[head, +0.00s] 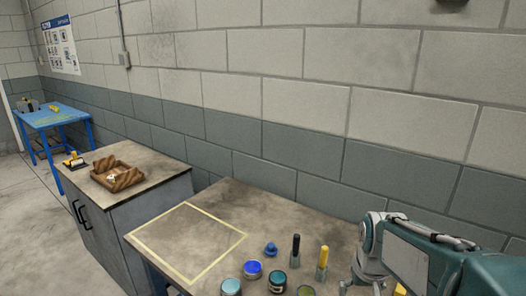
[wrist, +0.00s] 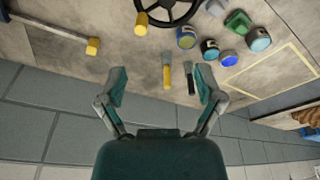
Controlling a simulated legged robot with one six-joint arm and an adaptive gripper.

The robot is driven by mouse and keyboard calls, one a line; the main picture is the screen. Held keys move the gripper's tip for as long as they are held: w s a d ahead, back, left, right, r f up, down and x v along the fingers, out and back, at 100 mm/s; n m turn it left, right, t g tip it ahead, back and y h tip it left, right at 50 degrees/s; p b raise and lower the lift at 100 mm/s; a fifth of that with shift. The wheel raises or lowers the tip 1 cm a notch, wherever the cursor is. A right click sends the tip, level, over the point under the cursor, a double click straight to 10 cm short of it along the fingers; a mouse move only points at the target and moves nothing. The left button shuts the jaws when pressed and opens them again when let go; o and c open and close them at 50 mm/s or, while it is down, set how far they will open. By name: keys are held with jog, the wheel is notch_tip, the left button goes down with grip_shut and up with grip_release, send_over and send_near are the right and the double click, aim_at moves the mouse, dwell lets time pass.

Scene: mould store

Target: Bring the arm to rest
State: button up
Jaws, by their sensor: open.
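My gripper (wrist: 160,75) shows in the wrist view with its two fingers spread wide and nothing held between them. Beyond the gap is the worktable (head: 225,196), seen from above. A yellow-handled brush (wrist: 167,76) and a black-handled brush (wrist: 190,80) appear in and beside the gap; I cannot tell how far below the fingers they are. In the head view my arm (head: 435,255) reaches in at the lower right, over the table's right part, and hides some of it.
Paint pots, including a blue one (head: 253,269), stand near the brushes. A yellow tape outline (head: 215,262) encloses bare tabletop. A block wall (head: 300,90) runs behind. A cabinet (head: 150,205) holds a wooden tray (head: 128,184). A blue table (head: 50,118) stands farther left.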

jog(key=s+a+r+t, duration=0.1)
jog(key=s+a+r, duration=0.1)
jog(key=s, duration=0.5)
jog(key=s+a+r+t, duration=0.2)
jog(key=s+a+r, duration=0.1)
jog(key=s, duration=0.3)
jog(key=shift+s+r+n, duration=0.3)
jog(key=shift+s+r, duration=0.05)
jog(key=shift+s, duration=0.05)
jog(key=shift+c, duration=0.3)
